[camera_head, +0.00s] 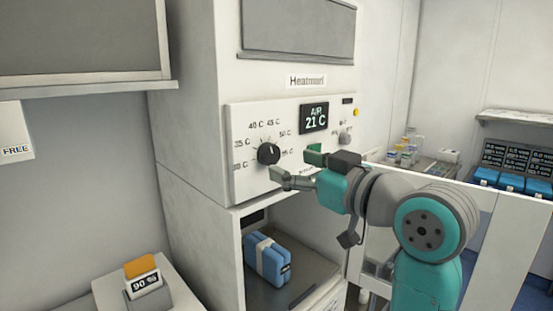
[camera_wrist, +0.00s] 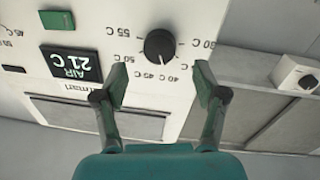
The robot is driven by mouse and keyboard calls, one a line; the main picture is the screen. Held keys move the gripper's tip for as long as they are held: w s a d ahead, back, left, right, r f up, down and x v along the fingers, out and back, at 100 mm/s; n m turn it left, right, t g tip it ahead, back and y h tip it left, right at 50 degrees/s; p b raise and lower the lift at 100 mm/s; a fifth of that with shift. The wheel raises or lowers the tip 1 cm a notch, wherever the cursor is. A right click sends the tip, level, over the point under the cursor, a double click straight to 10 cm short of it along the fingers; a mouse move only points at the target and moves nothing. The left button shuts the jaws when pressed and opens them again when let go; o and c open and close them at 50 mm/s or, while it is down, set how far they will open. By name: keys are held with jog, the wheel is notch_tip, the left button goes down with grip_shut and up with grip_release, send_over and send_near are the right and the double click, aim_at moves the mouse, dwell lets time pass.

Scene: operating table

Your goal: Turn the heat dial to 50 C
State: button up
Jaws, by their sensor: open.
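The heat dial (camera_head: 268,153) is a round black knob on the white control panel, with temperature marks from 30 C to 55 C around it. In the wrist view, which is upside down, the dial (camera_wrist: 159,46) has a white pointer line, directed near the 45 C and 40 C marks. The display (camera_head: 314,118) reads AIR 21 C. My gripper (camera_head: 294,169) is open and empty in front of the panel. In the wrist view its fingers (camera_wrist: 160,82) are spread, with the dial centred beyond their tips, apparently untouched.
A green rectangle (camera_wrist: 57,20) sits on the panel below the display. A small knob (camera_head: 345,138) is at the panel's right. Below the panel, an open compartment holds a blue strapped pack (camera_head: 267,260). A 90 % sign (camera_head: 144,284) stands at lower left.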

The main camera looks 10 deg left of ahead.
aim_at(273, 157)
jog(key=shift+x, duration=2.8)
jog(key=c, duration=1.1)
